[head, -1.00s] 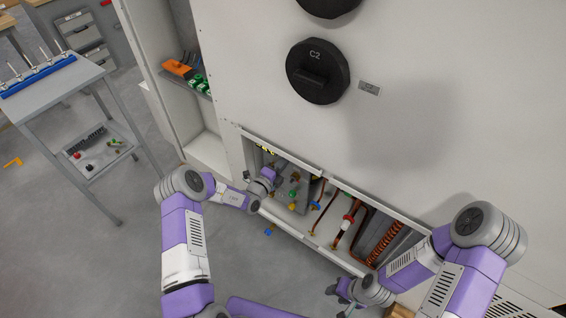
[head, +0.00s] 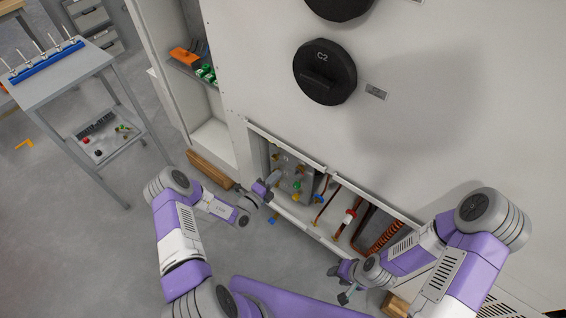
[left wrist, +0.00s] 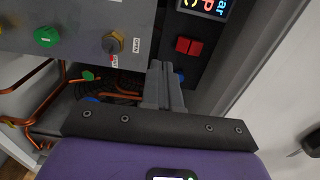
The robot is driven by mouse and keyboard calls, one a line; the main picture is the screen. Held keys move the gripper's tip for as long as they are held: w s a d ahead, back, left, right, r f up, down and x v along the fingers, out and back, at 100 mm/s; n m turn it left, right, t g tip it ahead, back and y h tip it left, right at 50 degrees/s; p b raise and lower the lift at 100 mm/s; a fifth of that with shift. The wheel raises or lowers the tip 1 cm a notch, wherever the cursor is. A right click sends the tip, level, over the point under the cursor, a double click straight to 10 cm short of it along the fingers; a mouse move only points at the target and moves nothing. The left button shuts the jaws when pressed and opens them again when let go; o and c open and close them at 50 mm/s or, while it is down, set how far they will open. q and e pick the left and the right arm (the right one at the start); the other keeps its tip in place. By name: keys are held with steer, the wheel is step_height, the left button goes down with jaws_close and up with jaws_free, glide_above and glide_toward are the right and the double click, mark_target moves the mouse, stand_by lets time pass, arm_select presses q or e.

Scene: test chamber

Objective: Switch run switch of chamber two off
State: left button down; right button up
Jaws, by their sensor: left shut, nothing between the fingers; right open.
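My left gripper (head: 272,184) is shut and empty at the left end of the low opening in the white cabinet. In the left wrist view its grey fingers (left wrist: 163,84) point up toward a dark panel. That panel carries a red two-part switch (left wrist: 188,46) below a lit display (left wrist: 205,7); the switch is up and right of the fingertips, apart from them as far as I can tell. I cannot read which chamber it belongs to. A round black disc (head: 325,72) marked C2 is on the cabinet front. My right gripper (head: 343,292) is open, low at the right.
In the left wrist view a grey box bears a green knob (left wrist: 46,37) and a brass knob (left wrist: 112,43), with copper pipes (left wrist: 35,100) below. The opening's lower edge (head: 305,232) runs beneath my left gripper.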

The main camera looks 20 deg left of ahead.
arm_select(q)
steer(key=shift+s+a+f, duration=0.25)
steer(key=shift+s+f, duration=0.05)
steer(key=shift+s, duration=0.35)
steer(key=shift+s+a+f, duration=0.25)
steer(key=shift+s+f, duration=0.1)
steer(key=shift+s, duration=0.35)
steer(key=shift+s+a+f, duration=0.25)
steer(key=shift+s+f, duration=0.05)
steer(key=shift+s, duration=0.35)
steer(key=s+d+r+m+g+h+p, duration=0.1)
steer(key=s+d+m+g+h, duration=0.35)
steer(key=d+m, duration=0.25)
steer(key=s+d+r+m+g+h+p, duration=0.1)
steer(key=s+d+m+g+h, duration=0.2)
steer(key=s+d+m+g, duration=0.4)
steer(key=s+d+f+m+g+y+p, duration=0.15)
steer(key=s+m+g+y, duration=0.5)
steer(key=s+m, duration=0.9)
steer(key=w+a+r+m+y, duration=0.1)
steer(key=m, duration=0.5)
steer(key=w+a+r+m+t+y, duration=0.1)
steer(key=m, duration=0.4)
steer(key=w+a+r+m+t+y+p, duration=0.1)
steer(key=m, duration=0.5)
steer(key=shift+w+a+r+m, duration=0.1)
steer(key=shift+w+a+m, duration=0.1)
steer(key=shift+w+m, duration=0.15)
